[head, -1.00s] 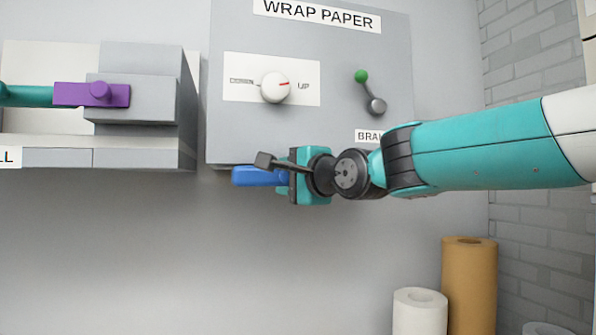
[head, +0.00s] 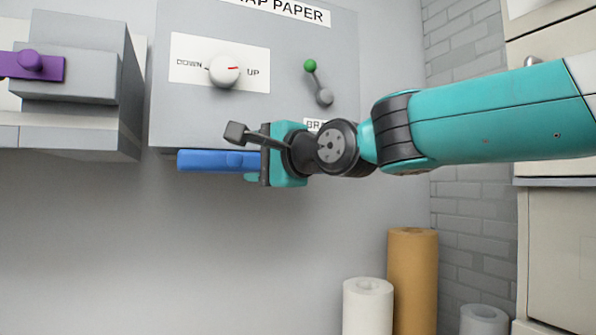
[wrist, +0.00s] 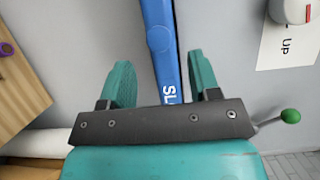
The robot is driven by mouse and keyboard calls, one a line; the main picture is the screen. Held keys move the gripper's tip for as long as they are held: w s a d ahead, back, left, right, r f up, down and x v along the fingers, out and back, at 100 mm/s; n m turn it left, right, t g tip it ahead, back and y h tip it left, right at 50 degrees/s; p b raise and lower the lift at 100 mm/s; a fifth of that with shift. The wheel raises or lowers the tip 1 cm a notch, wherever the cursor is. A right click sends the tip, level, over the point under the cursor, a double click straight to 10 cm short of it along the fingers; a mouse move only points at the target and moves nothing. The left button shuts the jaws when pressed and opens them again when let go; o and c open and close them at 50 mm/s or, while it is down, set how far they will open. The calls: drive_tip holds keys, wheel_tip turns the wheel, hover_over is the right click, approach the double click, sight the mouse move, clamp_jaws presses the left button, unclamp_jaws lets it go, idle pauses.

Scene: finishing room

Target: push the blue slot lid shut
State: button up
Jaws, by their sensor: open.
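The blue slot lid (head: 212,160) is a long bar along the lower edge of the grey wrap paper panel. In the head view its right end is hidden behind my gripper (head: 268,158). In the wrist view the lid (wrist: 160,40) runs from the top edge down between my fingers, with a round knob and part of a white label, "SL". My gripper (wrist: 160,75) is open and empty, one teal finger on each side of the lid. I cannot tell whether a finger touches it, nor how far open the lid is.
The panel (head: 270,60) carries a white dial (head: 225,70) and a green-knobbed lever (head: 312,75). A grey box unit with a purple slider (head: 35,63) is at left. White (head: 368,305) and brown (head: 412,275) rolls stand below. The wall under the lid is clear.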

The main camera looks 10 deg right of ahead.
drive_tip(key=b+v, duration=0.3)
drive_tip(key=v, duration=0.7)
drive_tip(key=shift+s+d, duration=0.25)
drive_tip(key=shift+d, duration=0.1)
drive_tip(key=s+d+f+n+g+h, duration=0.1)
drive_tip(key=s+f+n+g+h, duration=0.2)
drive_tip(key=f, duration=0.7)
drive_tip(key=s+d+f+n+g, duration=0.1)
drive_tip(key=s+f+n+g, duration=0.35)
drive_tip(key=f, duration=0.45)
drive_tip(key=s+d+f+n+g+h, duration=0.15)
drive_tip(key=s+f+n, duration=0.25)
drive_tip(key=f, duration=0.6)
drive_tip(key=s+d+f+n+g+h, duration=0.2)
drive_tip(key=s+f+n+g, duration=0.3)
drive_tip(key=s, duration=0.5)
wheel_tip(320, 180, down, 3)
drive_tip(key=shift+d+r+n, duration=0.2)
drive_tip(key=shift+d+n, duration=0.35)
drive_tip(key=shift+d, duration=0.15)
